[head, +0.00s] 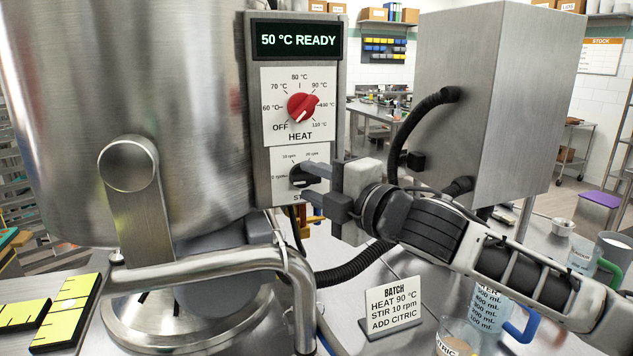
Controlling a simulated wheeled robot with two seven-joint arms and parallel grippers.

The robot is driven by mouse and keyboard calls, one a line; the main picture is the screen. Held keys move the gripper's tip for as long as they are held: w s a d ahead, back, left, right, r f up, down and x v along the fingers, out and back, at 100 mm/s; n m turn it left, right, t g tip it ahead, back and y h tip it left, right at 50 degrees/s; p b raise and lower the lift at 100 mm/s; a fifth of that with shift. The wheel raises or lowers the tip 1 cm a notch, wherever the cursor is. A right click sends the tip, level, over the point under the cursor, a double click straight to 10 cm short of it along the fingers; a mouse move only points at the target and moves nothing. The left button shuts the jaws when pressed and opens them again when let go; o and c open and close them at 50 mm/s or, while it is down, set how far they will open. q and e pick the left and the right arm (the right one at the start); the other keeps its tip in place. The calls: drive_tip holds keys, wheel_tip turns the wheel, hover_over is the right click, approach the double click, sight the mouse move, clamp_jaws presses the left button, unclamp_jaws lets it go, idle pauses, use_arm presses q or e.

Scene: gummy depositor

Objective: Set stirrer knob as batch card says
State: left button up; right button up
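The black stirrer knob (299,177) is on the lower dial plate of the control panel (258,170), below the red heat knob (302,107). Small rpm labels surround it, too small to read surely, and its right side is partly hidden. My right gripper (318,186) comes in from the right, its two fingers apart at the knob, one near its upper right and one below it. I cannot tell whether they touch it. The batch card (393,309) reads HEAT 90 °C, STIR 10 rpm, ADD CITRIC. My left gripper is out of view.
The display (298,40) reads 50 °C READY. The steel kettle (120,90) fills the left, with a bent pipe (215,262) in front. A steel box (500,110) with black hoses stands behind my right arm. Measuring jugs (490,312) stand at the lower right.

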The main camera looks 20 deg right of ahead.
clamp_jaws()
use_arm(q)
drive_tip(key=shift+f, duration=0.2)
use_arm(e)
drive_tip(key=shift+f, duration=0.1)
